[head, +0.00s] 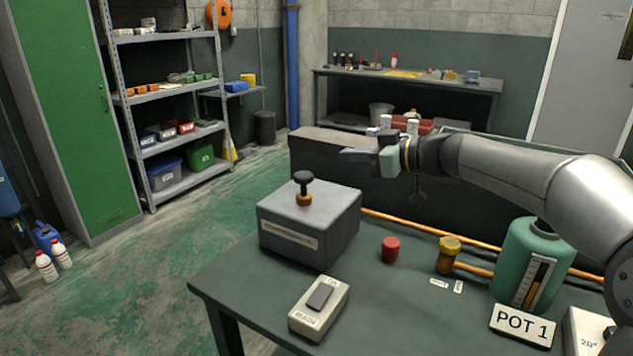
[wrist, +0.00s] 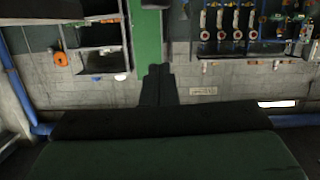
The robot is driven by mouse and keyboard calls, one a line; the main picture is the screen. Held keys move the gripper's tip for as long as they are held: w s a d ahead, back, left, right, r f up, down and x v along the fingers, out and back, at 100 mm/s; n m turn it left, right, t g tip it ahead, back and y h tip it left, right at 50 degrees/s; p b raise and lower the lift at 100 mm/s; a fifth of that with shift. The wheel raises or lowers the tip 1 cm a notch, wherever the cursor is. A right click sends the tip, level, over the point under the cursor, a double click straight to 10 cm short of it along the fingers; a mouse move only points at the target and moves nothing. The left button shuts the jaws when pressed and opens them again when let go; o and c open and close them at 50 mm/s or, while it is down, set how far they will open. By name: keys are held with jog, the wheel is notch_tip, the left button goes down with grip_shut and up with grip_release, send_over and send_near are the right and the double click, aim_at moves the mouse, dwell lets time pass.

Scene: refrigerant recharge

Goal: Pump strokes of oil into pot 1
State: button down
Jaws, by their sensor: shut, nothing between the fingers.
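Pot 1 is a green canister (head: 533,262) with a level gauge on its front, at the right of the bench behind a "POT 1" sign (head: 522,325). A grey oil box (head: 309,228) labelled as compressor oil stands at the left of the bench. A black pump knob (head: 304,183) on a brass collar rises from its top. My gripper (head: 357,154) is above and behind the oil box, pointing left, shut and empty. In the wrist view its dark fingers (wrist: 158,85) are together. It is apart from the knob.
A red cap (head: 390,249) and a brass valve (head: 449,254) on a copper pipe sit between box and pot. A switch box (head: 319,307) is at the front of the bench (head: 390,320). A dark chest (head: 340,165) stands behind.

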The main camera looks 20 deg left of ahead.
jog(key=shift+r, duration=0.15)
jog(key=p, duration=0.2)
send_over(304, 185)
jog(key=d, duration=0.2)
notch_tip(304, 185, down, 5)
jog(key=shift+s+d+f, duration=0.1)
jog(key=shift+f, duration=0.45)
